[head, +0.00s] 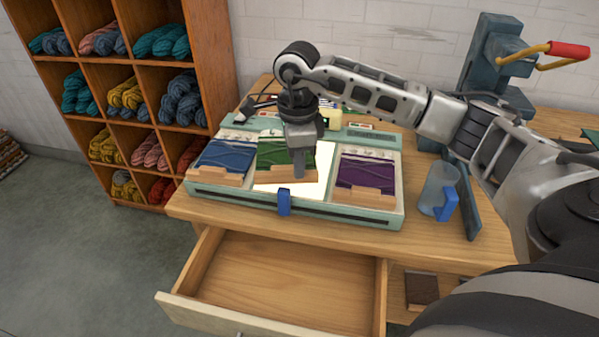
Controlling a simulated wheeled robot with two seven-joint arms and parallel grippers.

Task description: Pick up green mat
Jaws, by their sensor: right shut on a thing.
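The green mat (271,154) lies in the middle of a pale teal tray-like stand (335,211), with a light wooden strip along its front edge. My right gripper (299,174) points down at the right part of the green mat and is shut on it. The gripper and its wrist hide some of the mat's right side. A blue mat (224,158) lies to its left and a purple mat (365,172) to its right, each with a wooden strip. My left gripper is not in view.
A blue-handled clear mug (438,190) stands right of the stand. A grey device with a red-handled crank (495,60) stands at the back right. An open, empty drawer (285,285) juts out below the tabletop. A wooden shelf (205,70) of wool skeins stands at left.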

